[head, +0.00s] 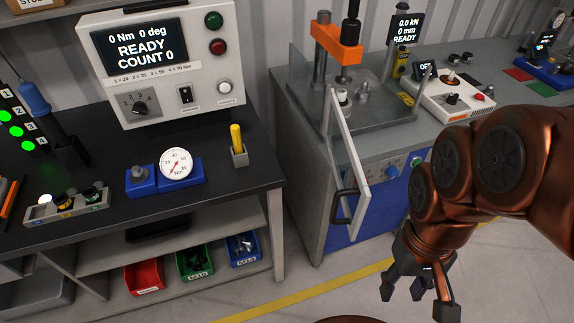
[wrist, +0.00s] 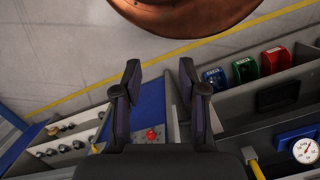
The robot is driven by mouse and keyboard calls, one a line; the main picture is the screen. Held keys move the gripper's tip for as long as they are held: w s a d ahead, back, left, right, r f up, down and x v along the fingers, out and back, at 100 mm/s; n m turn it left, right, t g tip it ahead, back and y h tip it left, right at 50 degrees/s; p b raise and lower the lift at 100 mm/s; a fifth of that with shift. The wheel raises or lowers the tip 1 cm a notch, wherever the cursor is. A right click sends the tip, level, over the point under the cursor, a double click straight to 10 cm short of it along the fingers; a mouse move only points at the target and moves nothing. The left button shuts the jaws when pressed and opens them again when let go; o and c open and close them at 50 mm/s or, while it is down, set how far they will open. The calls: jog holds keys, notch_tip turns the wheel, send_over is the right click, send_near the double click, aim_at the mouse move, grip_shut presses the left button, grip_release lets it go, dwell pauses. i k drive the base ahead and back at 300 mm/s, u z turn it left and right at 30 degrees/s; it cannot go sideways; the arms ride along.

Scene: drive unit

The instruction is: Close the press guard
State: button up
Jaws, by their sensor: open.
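The press guard (head: 348,150) is a clear panel in a pale frame on the front of the press. It stands swung open, jutting out from the press toward the front. Its black handle (head: 345,207) is near the lower part of the panel. My gripper (head: 416,298) is open and empty, to the right of the handle and lower in the head view, apart from the guard. In the wrist view my gripper (wrist: 159,72) shows two spread fingers with nothing between them. I cannot clearly tell the guard there.
The press (head: 337,45) with its orange head stands on a grey cabinet with a blue front. A dark bench (head: 110,210) with a torque display, dial gauge and coloured bins is on the left. A control box (head: 450,95) sits right of the press. Floor before the cabinet is clear.

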aim_at(353, 225)
jog(key=u, duration=0.25)
jog(key=i, duration=0.5)
jog(key=z, duration=0.15)
jog(key=k, duration=1.55)
jog(key=u, duration=1.15)
jog(key=i, duration=1)
jog(key=z, duration=0.05)
